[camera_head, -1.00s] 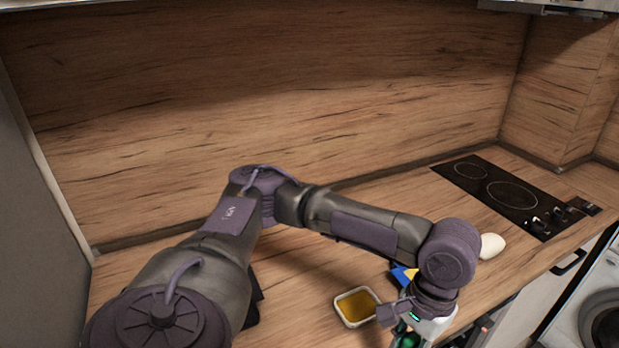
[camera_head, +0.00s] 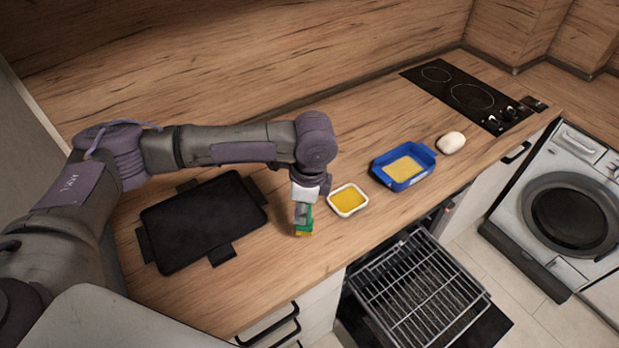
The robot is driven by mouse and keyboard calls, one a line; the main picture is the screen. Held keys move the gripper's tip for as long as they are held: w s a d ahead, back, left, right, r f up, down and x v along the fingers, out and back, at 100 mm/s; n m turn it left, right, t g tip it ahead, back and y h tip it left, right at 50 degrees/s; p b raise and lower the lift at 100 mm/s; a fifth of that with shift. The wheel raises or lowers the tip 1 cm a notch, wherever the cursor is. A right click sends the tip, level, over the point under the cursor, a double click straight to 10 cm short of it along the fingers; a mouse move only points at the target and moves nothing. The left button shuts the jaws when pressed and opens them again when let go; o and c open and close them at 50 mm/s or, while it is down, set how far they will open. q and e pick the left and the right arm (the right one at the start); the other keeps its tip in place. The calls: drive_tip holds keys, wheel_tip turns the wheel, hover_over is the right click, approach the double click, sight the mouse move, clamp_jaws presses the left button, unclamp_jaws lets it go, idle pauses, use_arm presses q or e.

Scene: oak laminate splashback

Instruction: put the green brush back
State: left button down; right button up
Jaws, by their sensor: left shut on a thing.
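My left gripper (camera_head: 303,213) is shut on the green brush (camera_head: 305,228), of which a green part and a yellowish lower end show below the fingers. The brush is at the counter surface or just above it; I cannot tell whether it touches. It is between the black tray and a small white dish (camera_head: 363,207) of yellow liquid, just left of the dish. My right gripper is not in view.
The black tray (camera_head: 200,222) lies to the left. A blue baking dish (camera_head: 376,171) with a yellow content and a whitish rounded lump (camera_head: 451,142) stand to the right, before the hob (camera_head: 470,94). Below, the oven is open with its rack (camera_head: 420,290) out.

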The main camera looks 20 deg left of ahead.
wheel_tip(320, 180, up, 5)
drive_tip(key=p, duration=0.4)
use_arm(q)
drive_tip(key=w+f+m+b, duration=0.1)
drive_tip(key=f+m+b, duration=0.1)
drive_tip(key=m, duration=0.1)
drive_tip(key=w+f+m+b, duration=0.1)
drive_tip(key=f+m+b, duration=0.1)
drive_tip(key=m+b, duration=0.1)
drive_tip(key=w+f+m+t+b, duration=0.1)
drive_tip(key=w+f+m+b, duration=0.1)
drive_tip(key=m, duration=0.1)
drive_tip(key=shift+w+d+f+m+b, duration=0.1)
drive_tip(key=shift+d+f+m+b, duration=0.2)
drive_tip(key=shift+d+m, duration=0.1)
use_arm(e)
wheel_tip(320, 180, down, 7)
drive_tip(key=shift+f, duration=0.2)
use_arm(q)
drive_tip(key=shift+f, duration=0.6)
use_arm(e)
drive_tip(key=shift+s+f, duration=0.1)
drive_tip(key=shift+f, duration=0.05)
use_arm(q)
drive_tip(key=c, duration=0.9)
unclamp_jaws()
drive_tip(key=shift+r, duration=0.1)
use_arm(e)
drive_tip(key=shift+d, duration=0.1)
